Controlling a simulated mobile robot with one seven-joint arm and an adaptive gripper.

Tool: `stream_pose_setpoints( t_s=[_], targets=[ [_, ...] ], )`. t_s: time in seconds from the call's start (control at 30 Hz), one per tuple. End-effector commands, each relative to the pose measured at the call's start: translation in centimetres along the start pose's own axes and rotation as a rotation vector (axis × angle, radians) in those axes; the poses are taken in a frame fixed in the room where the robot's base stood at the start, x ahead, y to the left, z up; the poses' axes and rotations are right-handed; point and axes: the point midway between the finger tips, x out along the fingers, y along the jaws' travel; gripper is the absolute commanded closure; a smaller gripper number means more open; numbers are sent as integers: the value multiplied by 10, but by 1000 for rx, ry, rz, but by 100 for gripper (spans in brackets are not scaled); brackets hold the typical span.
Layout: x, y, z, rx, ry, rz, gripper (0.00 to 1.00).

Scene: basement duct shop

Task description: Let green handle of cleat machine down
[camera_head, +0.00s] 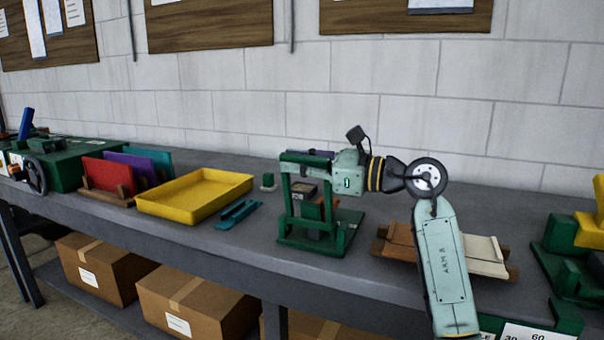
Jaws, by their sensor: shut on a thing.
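The cleat machine (302,245) is a small green frame on a flat green base, standing on the bench in the middle of the head camera view. Its green handle (298,157) is raised: a crossbar on two upright green bars above the base. My gripper (318,155) comes in from the right, level with the crossbar, and is shut on the green handle. My wrist hides the right part of the crossbar, and the fingertips are hard to make out.
Left of the machine are a teal tool (238,214), a yellow tray (160,208) and a rack of coloured sheets (108,175). Wooden pieces (487,250) lie to the right, partly behind my arm. A green machine with a yellow block (590,232) stands at far right.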

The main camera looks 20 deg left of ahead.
Motion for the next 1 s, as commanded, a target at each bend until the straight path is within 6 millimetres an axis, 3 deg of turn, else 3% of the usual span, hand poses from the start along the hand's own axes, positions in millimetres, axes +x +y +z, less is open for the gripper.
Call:
stream_pose_setpoints(
  t_s=[0.03, 0.5, 1.0],
  targets=[
    [0, 10, -10, -48, 1, -1, 100],
    [0, 77, -36, -492, 0, 0, 100],
    [0, 128, -90, -962, 0, -1, 100]
  ],
)
